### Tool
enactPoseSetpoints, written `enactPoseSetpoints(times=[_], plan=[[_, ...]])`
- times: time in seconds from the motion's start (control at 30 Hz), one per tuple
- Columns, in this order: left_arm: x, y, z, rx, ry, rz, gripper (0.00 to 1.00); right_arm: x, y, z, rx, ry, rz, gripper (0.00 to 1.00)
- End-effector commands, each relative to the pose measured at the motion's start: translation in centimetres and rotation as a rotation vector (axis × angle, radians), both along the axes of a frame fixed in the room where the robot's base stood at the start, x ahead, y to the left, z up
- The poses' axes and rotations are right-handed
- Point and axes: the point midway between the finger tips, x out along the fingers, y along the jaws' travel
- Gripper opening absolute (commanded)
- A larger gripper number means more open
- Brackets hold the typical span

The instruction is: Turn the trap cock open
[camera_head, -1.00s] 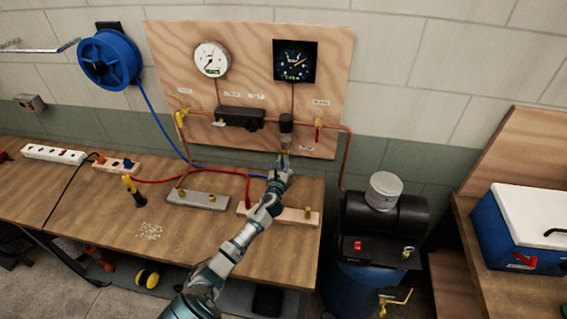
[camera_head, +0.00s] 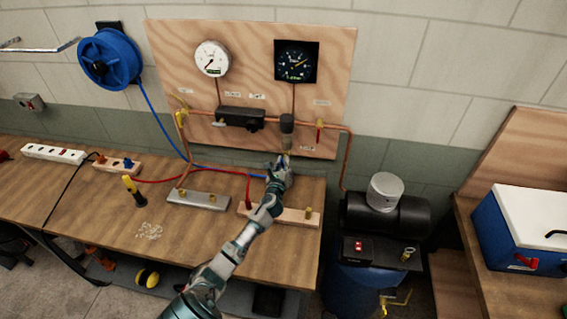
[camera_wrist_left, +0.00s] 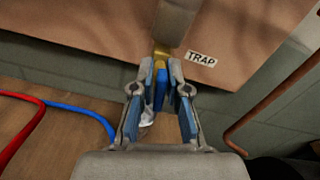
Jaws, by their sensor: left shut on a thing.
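The trap cock (camera_wrist_left: 161,54) is a small brass fitting under the grey body of the trap, beside a white "TRAP" label (camera_wrist_left: 201,58). In the head view, the dark trap (camera_head: 287,124) hangs on the copper line at the lower right of the plywood board. My left gripper (camera_wrist_left: 161,78) is right below the brass fitting, its blue-padded fingers shut on a narrow blue piece that looks like the cock's handle. In the head view my left gripper (camera_head: 281,163) covers most of the cock, so its exact angle is hidden. My right gripper is out of view.
The plywood board (camera_head: 330,60) carries two gauges, a black regulator (camera_head: 241,117) and a red-handled valve (camera_head: 319,132). Red and blue hoses cross the bench (camera_head: 100,205). A compressor (camera_head: 390,215) stands right of the bench, and a blue cooler (camera_head: 510,235) farther right.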

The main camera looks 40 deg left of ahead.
Motion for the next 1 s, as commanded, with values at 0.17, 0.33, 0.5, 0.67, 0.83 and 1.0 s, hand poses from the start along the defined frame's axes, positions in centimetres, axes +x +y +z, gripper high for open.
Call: enactPoseSetpoints(times=[0.17, 0.33, 0.5, 0.67, 0.83, 1.0], plan=[[-0.2, 0.0, -0.7, -0.149, -0.07, 0.001, 0.0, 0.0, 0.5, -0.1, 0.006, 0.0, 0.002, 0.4], [-0.3, 0.1, -0.9, -0.258, -0.129, 0.0, 0.0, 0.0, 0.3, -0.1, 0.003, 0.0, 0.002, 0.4], [-0.3, 0.2, -1.0, -0.329, -0.167, 0.002, 0.0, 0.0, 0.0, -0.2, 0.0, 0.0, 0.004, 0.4], [-0.3, 0.2, -1.1, -0.374, -0.191, 0.002, 0.0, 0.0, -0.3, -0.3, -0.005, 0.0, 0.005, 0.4], [-0.3, 0.2, -1.1, -0.408, -0.209, 0.001, 0.0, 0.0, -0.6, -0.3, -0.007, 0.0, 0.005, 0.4], [-0.4, 0.2, -1.2, -0.432, -0.222, 0.002, 0.0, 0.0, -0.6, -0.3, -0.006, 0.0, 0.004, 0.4]])
